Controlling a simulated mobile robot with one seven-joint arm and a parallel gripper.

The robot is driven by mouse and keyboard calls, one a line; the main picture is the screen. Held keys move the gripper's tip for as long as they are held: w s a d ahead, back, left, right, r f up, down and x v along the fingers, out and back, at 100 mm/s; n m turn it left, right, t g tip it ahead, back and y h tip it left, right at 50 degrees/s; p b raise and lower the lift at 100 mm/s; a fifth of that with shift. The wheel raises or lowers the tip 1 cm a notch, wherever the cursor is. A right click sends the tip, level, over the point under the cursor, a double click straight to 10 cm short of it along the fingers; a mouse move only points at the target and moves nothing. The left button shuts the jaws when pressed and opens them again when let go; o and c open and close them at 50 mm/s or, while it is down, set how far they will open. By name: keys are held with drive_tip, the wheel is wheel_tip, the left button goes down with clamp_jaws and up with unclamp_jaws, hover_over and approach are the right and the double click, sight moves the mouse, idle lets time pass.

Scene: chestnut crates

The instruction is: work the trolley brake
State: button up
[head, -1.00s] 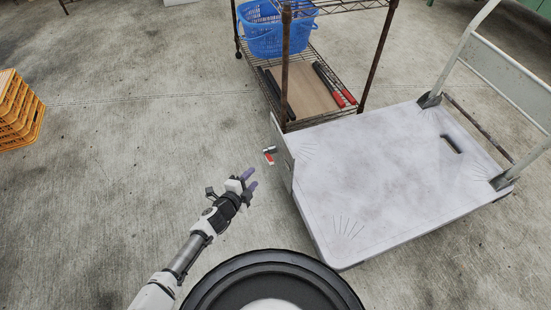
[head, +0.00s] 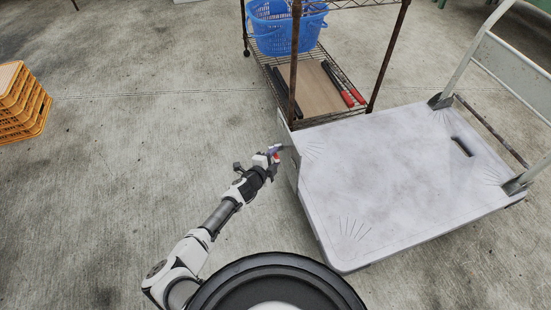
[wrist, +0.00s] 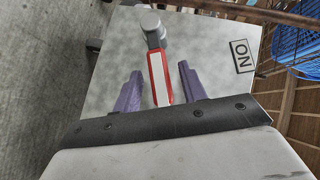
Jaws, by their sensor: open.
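The trolley (head: 390,190) has a pale grey deck, with its push handle at the right in the head view. Its brake lever (wrist: 161,80), red with a white face, hangs from a grey round pivot (wrist: 151,24) on the deck's end plate (wrist: 205,50). A label (wrist: 242,56) on the plate reads ON, upside down in the wrist view. My gripper (head: 277,153) is at the trolley's left end. In the wrist view my gripper (wrist: 159,68) is open, one purple finger on each side of the lever, with gaps showing. In the head view it mostly hides the lever.
A rusty wire rack (head: 292,75) stands close behind the trolley, holding a blue basket (head: 285,30) and red-handled tools (head: 345,85). Yellow crates (head: 22,103) are stacked at the far left. The concrete floor between is clear.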

drive_tip(key=shift+w+d+f, duration=0.15)
drive_tip(key=shift+w+d, duration=0.15)
drive_tip(key=shift+w, duration=0.1)
clamp_jaws()
